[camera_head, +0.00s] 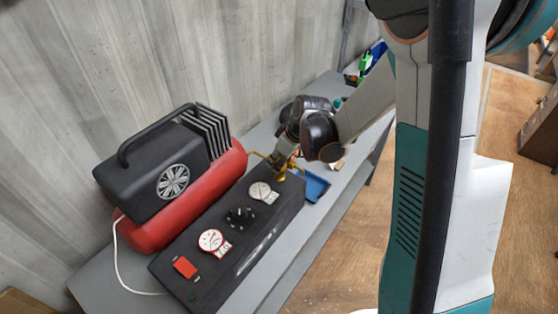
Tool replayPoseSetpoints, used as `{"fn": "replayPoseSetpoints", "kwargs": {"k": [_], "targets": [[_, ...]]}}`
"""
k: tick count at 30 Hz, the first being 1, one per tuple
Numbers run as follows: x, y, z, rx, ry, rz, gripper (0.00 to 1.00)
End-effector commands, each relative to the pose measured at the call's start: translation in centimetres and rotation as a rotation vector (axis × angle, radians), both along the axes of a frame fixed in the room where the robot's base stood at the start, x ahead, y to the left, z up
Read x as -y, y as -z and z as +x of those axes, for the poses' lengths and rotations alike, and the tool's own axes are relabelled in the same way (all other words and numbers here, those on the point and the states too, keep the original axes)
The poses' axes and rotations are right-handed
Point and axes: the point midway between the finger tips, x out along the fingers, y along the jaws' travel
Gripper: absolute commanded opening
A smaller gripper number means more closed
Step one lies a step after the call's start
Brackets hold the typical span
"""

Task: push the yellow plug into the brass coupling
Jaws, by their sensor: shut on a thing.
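My gripper (284,163) is above the far end of a long black panel box and points down. It is shut on the yellow plug, which is mostly hidden by the fingers. A small golden-yellow part (281,176) shows just under the fingertips at the box's far end. It could be the brass coupling or part of the plug; at this size I cannot tell which. Whether plug and coupling touch cannot be seen. Thin yellow pieces (258,154) stick out to the left of the gripper.
The black box (215,262) carries gauges (210,240), a black knob (240,217) and a red switch (185,267). A red and black compressor (180,200) stands close on its left. A blue tray (316,187) lies to the right. Behind is a grey wall. Small items lie farther along the bench.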

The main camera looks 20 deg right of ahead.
Motion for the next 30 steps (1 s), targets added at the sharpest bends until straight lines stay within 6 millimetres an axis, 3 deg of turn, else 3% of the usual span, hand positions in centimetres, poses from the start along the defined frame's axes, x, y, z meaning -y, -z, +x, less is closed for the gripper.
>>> {"fn": "replayPoseSetpoints", "kwargs": {"k": [13,14,16,17,30], "targets": [[0.0,0.91,0.0,0.0,0.0,0.0,0.03],[0.0,0.87,0.0,0.0,0.0,0.0,0.29],[0.0,0.82,0.0,0.0,0.0,0.0,0.45],[0.0,0.81,0.0,0.0,0.0,0.0,0.48],[0.14,0.28,-0.16,0.0,0.0,0.0,0.48]]}}
